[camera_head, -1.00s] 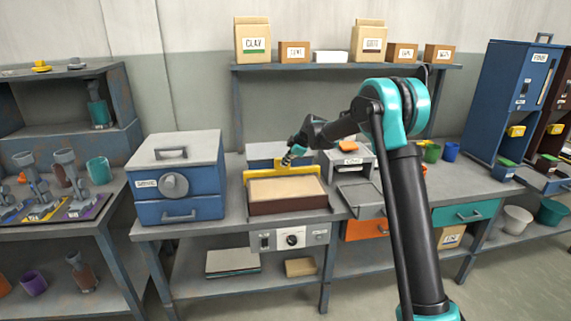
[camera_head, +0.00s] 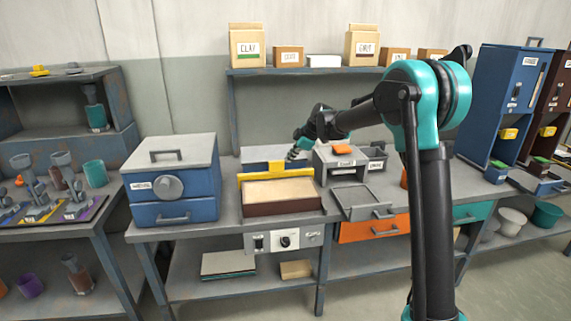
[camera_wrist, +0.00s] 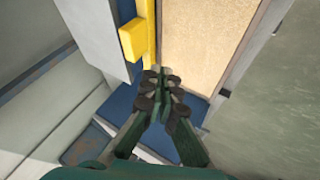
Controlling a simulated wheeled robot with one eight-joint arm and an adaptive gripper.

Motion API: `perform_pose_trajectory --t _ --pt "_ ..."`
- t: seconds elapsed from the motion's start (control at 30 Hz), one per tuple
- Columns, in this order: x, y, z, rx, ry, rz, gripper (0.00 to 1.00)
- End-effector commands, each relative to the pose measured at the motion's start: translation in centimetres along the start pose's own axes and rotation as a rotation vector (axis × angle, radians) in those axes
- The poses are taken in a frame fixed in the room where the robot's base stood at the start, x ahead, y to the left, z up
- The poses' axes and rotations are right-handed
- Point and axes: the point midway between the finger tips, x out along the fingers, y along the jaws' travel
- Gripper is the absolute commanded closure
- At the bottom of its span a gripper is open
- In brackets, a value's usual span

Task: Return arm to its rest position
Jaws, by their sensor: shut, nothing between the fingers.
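My gripper (camera_wrist: 162,90) is shut and empty in the wrist view, its dark fingertips together. In the head view my gripper (camera_head: 292,154) is small, near the right end of a yellow bar (camera_head: 248,178). The bar lies along the back edge of a shallow brown box (camera_head: 262,209) with a pale tan top. In the wrist view the yellow bar (camera_wrist: 133,40) and the tan surface (camera_wrist: 205,40) lie beyond the fingertips. The gripper appears apart from them, but the exact gap cannot be told. My arm reaches in from the right.
A blue box oven (camera_head: 175,195) stands left of the brown box. Grey bins (camera_head: 345,160) and a grey tray (camera_head: 357,200) stand to the right. A shelf (camera_head: 300,72) with cartons runs behind. Blue and dark dispensers (camera_head: 508,100) stand at far right.

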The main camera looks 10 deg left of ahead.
Motion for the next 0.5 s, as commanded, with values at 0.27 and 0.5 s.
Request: perform_pose_trajectory --t 0.27,0.5 --pt "-2.9 -1.9 2.1 0.096 -0.031 0.005 1.00" --pt "-9.1 -10.7 9.1 0.472 -0.151 0.039 1.00"
